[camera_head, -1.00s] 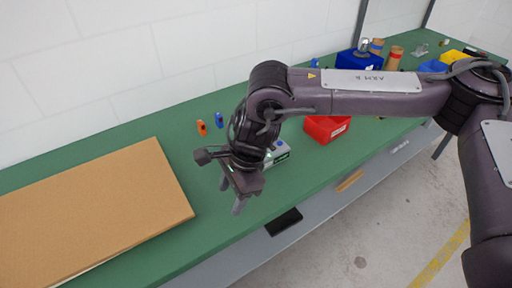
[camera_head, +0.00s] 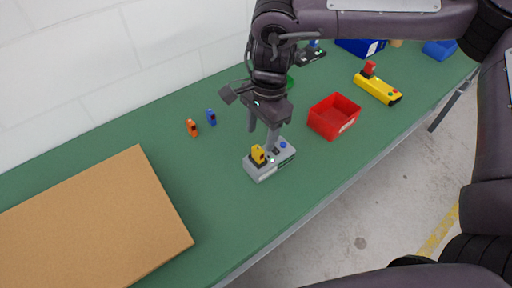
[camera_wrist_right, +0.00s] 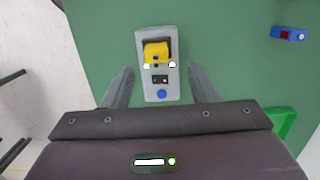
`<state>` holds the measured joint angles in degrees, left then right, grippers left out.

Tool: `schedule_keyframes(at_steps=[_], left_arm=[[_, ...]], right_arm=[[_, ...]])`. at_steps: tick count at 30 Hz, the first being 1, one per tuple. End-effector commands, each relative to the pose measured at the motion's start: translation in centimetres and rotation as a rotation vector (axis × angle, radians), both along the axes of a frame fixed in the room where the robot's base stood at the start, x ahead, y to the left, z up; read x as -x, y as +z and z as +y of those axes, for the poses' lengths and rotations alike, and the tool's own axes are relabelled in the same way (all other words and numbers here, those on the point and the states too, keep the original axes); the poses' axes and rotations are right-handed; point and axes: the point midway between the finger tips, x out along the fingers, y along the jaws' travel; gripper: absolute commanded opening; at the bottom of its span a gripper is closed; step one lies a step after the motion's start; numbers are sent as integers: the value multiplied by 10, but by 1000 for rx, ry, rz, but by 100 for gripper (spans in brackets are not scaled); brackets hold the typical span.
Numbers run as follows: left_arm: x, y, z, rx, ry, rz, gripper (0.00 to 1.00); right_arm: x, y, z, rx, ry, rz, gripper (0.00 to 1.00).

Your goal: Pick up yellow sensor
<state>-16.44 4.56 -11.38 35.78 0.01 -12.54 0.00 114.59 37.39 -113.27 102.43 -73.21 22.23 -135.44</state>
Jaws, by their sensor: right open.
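The yellow sensor (camera_head: 258,154) stands on the left end of a grey device box (camera_head: 264,170) on the green table. In the right wrist view the yellow sensor (camera_wrist_right: 156,51) sits on the upper part of the grey box (camera_wrist_right: 154,32), beyond my fingertips. My right gripper (camera_head: 262,140) is above the box, open and empty. Its two fingers (camera_wrist_right: 159,75) lie on either side of the box in the right wrist view, apart from the sensor. My left gripper is not in view.
An orange sensor (camera_head: 193,128) and a blue sensor (camera_head: 211,117) stand on the table behind left. A brown board (camera_head: 90,225) covers the left side. A red bin (camera_head: 334,116) and a yellow device with a red top (camera_head: 378,88) are to the right.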

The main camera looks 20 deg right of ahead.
Motion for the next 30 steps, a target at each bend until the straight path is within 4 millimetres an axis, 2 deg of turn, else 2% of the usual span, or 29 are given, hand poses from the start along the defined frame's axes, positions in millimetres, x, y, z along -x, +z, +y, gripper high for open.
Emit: schedule_keyframes(at_steps=[1, 3, 7, 12, 18, 20, 30], left_arm=[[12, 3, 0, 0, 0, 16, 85], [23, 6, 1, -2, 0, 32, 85], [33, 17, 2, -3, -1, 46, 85], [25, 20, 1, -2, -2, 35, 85], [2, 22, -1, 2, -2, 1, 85], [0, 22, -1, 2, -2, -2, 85], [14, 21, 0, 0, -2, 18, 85]], right_arm=[[1, -4, 1, 0, 1, 2, 53], [3, -11, 3, 1, 0, 2, 53], [7, -30, 7, 0, 1, 4, 53], [7, -51, 9, -1, 0, 0, 53], [6, -55, 9, -1, -1, -2, 53], [6, -55, 9, -1, -1, -2, 53], [6, -55, 9, -1, 0, -2, 10]])
